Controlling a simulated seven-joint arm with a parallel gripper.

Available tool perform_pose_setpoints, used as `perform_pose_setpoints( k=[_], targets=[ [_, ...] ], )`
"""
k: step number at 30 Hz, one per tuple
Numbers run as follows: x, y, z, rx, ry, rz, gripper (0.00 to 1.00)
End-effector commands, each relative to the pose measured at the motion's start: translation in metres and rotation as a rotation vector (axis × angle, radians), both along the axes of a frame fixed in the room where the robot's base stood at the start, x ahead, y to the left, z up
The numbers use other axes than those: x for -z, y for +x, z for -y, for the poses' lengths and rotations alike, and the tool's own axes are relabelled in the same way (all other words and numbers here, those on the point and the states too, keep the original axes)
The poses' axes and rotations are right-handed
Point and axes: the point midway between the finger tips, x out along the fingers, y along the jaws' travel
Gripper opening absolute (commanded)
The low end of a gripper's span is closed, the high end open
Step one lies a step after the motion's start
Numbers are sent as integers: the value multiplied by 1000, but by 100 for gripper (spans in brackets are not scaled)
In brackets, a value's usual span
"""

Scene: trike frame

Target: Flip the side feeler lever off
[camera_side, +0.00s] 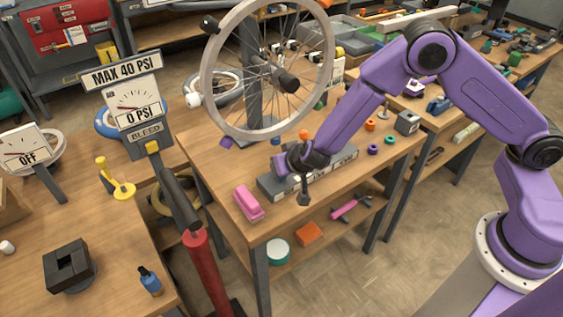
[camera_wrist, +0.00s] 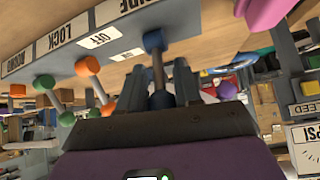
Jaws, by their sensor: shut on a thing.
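The side feeler lever (camera_wrist: 158,68), a dark rod with a blue knob at each end, stands by the partly cut-off label ending in "IDE" in the wrist view. An "OFF" plate (camera_wrist: 102,36) lies left of its upper knob. My gripper (camera_wrist: 158,78) has one finger on each side of the rod and is shut on it. In the side view my gripper (camera_side: 288,161) is low over the grey labelled block (camera_side: 330,166) on the table. The lever cannot be made out there.
An orange-knobbed lever (camera_wrist: 87,66) and a green-knobbed lever (camera_wrist: 44,82) stand close by on the block. A pink block (camera_side: 248,203) lies at the table's left front. The spoked wheel (camera_side: 215,100) rises behind my gripper.

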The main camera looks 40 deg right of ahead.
Motion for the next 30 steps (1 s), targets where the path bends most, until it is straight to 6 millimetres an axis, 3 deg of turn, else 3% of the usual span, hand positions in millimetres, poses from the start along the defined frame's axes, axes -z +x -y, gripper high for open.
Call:
perform_pose_setpoints(
  k=[15, 30],
  targets=[
    [3, -11, -1, 0, 1, 249, 0],
    [4, -13, -1, 2, 1, 306, 0]
  ],
)
